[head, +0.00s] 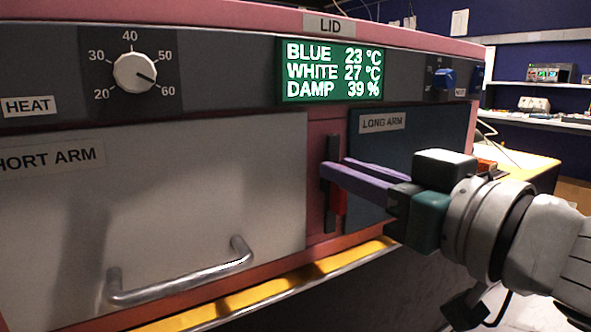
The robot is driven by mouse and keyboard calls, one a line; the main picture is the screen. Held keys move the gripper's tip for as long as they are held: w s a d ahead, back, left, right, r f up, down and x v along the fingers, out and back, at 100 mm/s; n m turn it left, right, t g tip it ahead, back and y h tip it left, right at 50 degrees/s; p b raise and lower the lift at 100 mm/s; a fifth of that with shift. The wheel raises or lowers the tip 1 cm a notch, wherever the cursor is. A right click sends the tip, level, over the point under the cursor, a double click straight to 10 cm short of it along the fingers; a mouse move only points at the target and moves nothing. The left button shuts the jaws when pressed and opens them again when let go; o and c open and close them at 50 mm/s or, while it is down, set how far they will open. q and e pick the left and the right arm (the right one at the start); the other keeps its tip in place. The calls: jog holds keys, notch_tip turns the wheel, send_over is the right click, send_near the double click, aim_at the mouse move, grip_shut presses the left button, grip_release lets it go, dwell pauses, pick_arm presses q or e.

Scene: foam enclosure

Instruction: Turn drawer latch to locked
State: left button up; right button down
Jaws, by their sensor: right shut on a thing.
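The drawer latch (339,207) is a narrow red piece beside a dark upright strip. It sits on the pink post between the SHORT ARM drawer (205,180) and the LONG ARM panel (400,150). My right gripper (335,167) reaches in from the right, its purple fingers shut on the latch. The fingers hide the latch's upper part; its lower part hangs upright below them. No locked or unlocked marking can be read. The SHORT ARM drawer front appears flush. My left gripper is not in view.
A metal bar handle (185,275) sticks out from the SHORT ARM drawer. A yellow ledge (270,297) runs below. Above are a HEAT knob (135,72), a green display (332,71) and a blue knob (444,79). Shelves (540,122) stand at the back right.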

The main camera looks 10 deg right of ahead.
aim_at(307, 187)
jog(key=shift+a+r+n, duration=0.1)
jog(key=shift+n, duration=0.3)
jog(key=n+p, duration=0.1)
jog(key=n, duration=0.1)
jog(key=a+n+p, duration=0.1)
jog(key=n, duration=0.4)
jog(key=shift+s+a+f+p, duration=0.15)
jog(key=shift+s+f+p, duration=0.15)
jog(key=shift+p, duration=0.1)
jog(key=n, duration=0.4)
jog(key=f+n, duration=0.1)
jog(key=shift+s+a+n, duration=0.1)
jog(key=shift+a+n, duration=0.2)
jog(key=shift+n, duration=0.1)
jog(key=n, duration=0.3)
jog(key=shift+a+f, duration=0.1)
jog(key=shift+f, duration=0.3)
jog(key=shift+f+n, duration=0.1)
jog(key=shift+n, duration=0.6)
